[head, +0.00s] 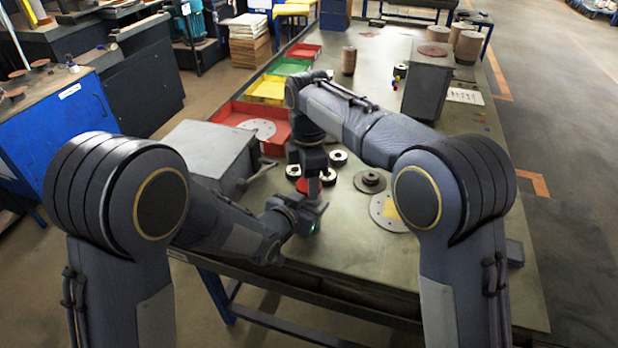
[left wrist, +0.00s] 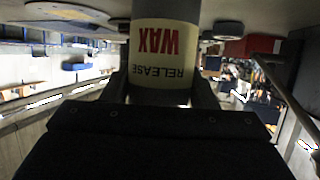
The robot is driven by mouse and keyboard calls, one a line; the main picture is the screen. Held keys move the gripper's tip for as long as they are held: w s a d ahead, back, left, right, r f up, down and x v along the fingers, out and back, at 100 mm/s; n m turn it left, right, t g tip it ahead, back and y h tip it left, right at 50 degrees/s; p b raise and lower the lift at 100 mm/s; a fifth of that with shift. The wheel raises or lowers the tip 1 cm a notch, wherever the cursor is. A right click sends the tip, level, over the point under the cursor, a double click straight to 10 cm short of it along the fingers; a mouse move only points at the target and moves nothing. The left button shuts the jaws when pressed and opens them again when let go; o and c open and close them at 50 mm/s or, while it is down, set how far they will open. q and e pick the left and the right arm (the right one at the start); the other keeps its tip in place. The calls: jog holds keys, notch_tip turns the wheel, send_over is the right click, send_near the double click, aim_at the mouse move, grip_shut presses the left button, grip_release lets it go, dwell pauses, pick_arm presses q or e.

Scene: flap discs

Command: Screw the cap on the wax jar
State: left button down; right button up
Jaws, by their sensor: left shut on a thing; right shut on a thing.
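The wax jar (left wrist: 160,55) fills the upper middle of the left wrist view, cream with a "RELEASE WAX" label that appears upside down. My left gripper (left wrist: 160,92) is shut around it, one finger on each side. In the head view my left gripper (head: 308,212) is low over the near part of the bench, and the jar is mostly hidden there. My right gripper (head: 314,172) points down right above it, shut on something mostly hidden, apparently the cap. A red round patch (head: 303,186) shows beside the fingers. The cap's seating on the jar cannot be seen.
Black-and-white round pieces (head: 338,158) and a dark disc stack (head: 369,181) lie just beyond the grippers. A pale flat disc (head: 388,212) lies to the right. A grey box (head: 205,150) and a red bin (head: 225,115) stand left. The bench's right side (head: 470,240) is mostly clear.

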jog(key=m, duration=0.2)
jog(key=shift+m, duration=0.4)
jog(key=o, duration=1.1)
jog(key=shift+s, duration=0.1)
jog(key=shift+a, duration=0.1)
jog(key=shift+r, duration=0.1)
notch_tip(320, 180, up, 3)
jog(key=shift+a+r, duration=0.1)
jog(key=shift+r, duration=0.6)
